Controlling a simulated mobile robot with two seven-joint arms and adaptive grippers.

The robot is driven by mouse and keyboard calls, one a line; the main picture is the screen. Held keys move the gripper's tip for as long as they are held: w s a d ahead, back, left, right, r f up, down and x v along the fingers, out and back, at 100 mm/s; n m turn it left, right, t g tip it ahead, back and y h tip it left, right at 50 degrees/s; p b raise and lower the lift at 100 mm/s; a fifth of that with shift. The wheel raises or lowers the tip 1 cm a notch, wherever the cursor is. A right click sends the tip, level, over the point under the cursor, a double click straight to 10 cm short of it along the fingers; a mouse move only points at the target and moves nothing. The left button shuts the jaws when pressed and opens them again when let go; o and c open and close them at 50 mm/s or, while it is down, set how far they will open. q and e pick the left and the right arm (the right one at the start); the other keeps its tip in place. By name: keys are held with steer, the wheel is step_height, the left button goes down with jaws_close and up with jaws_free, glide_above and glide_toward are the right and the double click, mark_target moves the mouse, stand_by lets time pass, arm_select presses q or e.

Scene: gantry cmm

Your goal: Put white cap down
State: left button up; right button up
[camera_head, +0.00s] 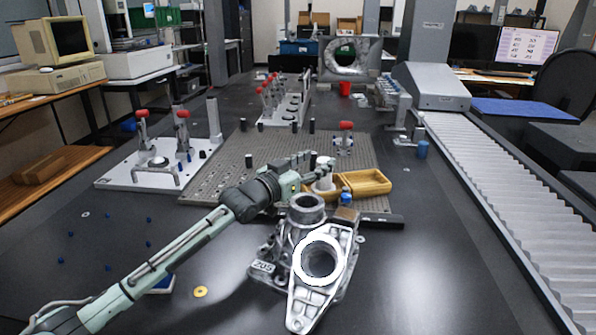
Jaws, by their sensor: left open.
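My left gripper (316,168) reaches in from the left over the perforated fixture plate, its fingers open. A white cap (323,183) is at its fingertips, at the left part of a wooden tray (368,190). The fingers partly hide the cap, and I cannot tell whether they touch it or whether it rests on the tray. My right gripper is not in view.
A grey metal casting (318,262) with round openings stands just in front of the gripper. The perforated plate (235,165) lies beneath. A white clamp fixture (160,165) stands left, and a ribbed machine rail (500,190) runs along the right. Small blue pieces lie scattered at left.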

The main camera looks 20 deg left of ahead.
arm_select(q)
steer(key=v, duration=0.7)
steer(key=shift+s, duration=0.3)
steer(key=shift+s, duration=0.1)
